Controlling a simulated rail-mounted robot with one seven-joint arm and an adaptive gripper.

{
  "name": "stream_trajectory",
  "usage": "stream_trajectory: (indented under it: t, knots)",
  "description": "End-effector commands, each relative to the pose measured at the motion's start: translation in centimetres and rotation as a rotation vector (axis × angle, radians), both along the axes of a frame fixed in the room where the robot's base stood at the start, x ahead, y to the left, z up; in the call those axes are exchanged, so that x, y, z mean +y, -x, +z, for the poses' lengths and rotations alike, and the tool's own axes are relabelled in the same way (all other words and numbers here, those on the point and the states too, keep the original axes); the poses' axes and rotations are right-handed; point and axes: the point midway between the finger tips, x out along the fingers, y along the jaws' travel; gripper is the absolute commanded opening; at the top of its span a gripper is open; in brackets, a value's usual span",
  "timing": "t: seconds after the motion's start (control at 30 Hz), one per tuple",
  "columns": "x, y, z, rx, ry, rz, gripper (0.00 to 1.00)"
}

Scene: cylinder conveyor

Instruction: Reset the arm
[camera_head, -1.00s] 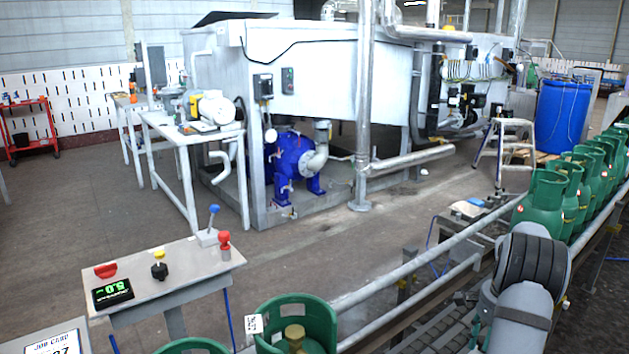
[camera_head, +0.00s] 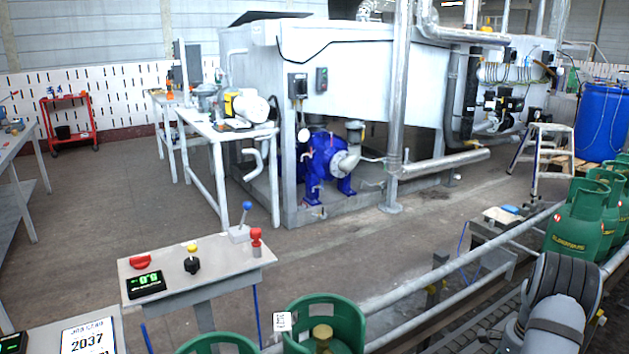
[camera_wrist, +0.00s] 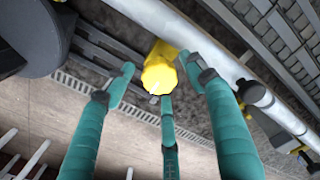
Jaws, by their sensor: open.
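My gripper (camera_wrist: 160,76) shows in the wrist view with its teal fingers spread apart. It is open and no object is held between the fingers. A yellow knob-like part (camera_wrist: 161,75) lies behind the fingertips, beside a pale rail; I cannot tell how far away it is. In the head view my dark and grey arm links (camera_head: 556,300) show at the lower right, over the conveyor. The gripper itself is out of that view.
Green cylinders (camera_head: 578,222) stand in a row on the conveyor at right. Another green cylinder (camera_head: 345,308) is at the bottom centre. Pale guard rails (camera_head: 455,268) run along the conveyor. A control stand (camera_head: 215,268) with levers and a display is at lower left. Open floor lies behind it.

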Motion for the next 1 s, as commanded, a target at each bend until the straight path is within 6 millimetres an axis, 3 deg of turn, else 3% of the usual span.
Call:
stream_trajectory:
  t: [0.27,0.7,1.0]
  knots:
    - [-0.1,-0.2,3.0,-0.005,0.004,-0.024,0.55]
    - [-0.1,-0.2,12.5,-0.007,0.004,-0.026,0.55]
    - [0.1,0.1,5.1,0.005,-0.003,-0.024,0.55]
